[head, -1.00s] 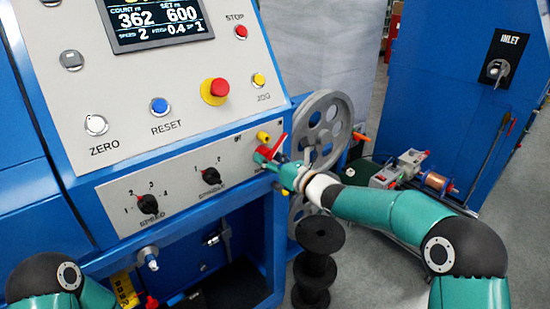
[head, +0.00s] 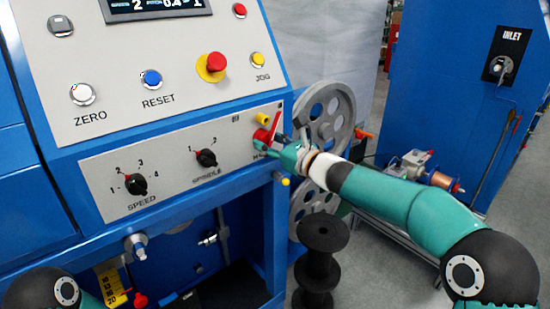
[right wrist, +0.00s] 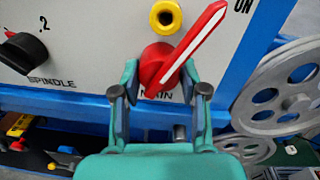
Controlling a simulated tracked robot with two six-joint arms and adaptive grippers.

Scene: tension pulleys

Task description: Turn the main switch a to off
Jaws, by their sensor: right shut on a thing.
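The main switch (right wrist: 158,67) is a red rotary knob with a long red handle that has a white line. In the right wrist view its handle points up and right, toward the ON mark. It also shows at the right end of the lower panel in the head view (head: 264,134). My right gripper (right wrist: 158,85) is shut on the knob, with one finger on each side of it. It also shows in the head view (head: 270,146), where the gripper partly hides the switch. My left gripper is out of view; only part of my left arm shows at the lower left.
A yellow socket (right wrist: 165,17) sits just above the switch. The black spindle knob (head: 206,158) and speed knob (head: 136,185) are to the left. Grey pulley wheels (head: 325,115) stand close to the right. A black spool (head: 322,250) stands below my right arm.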

